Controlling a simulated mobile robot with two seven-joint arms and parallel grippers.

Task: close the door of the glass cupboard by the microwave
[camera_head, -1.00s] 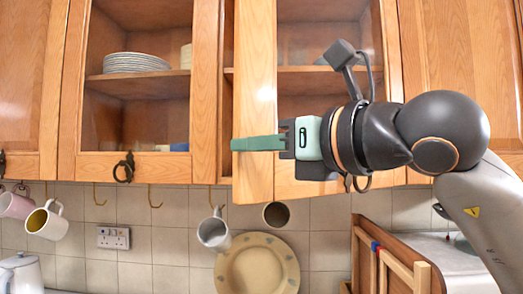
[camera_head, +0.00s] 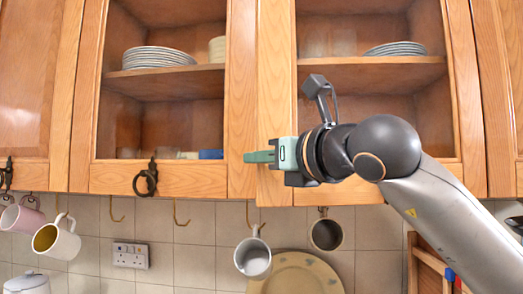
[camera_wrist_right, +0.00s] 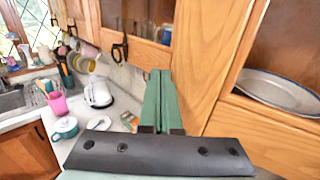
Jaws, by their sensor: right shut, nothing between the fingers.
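The glass cupboard's right-hand door shows as a wooden frame around a see-through pane, its left stile (camera_head: 277,80) close beside the left-hand glass door (camera_head: 242,90). The stile's lower end hangs slightly below the left door's bottom edge, so it looks nearly closed; I cannot tell whether it is flush. My right gripper (camera_head: 258,157) lies across the front of the lower stile, fingers pointing left. In the right wrist view its green fingers (camera_wrist_right: 160,100) are together and empty, beside the wooden stile (camera_wrist_right: 208,60). Contact is unclear. The microwave and my left gripper are not in view.
Stacked plates (camera_head: 395,48) stand on the right cupboard's shelf, more plates (camera_head: 157,57) on the left one. Mugs hang from hooks below, including a white mug (camera_head: 253,257) under the gripper. A kettle (camera_wrist_right: 98,93) stands on the counter.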

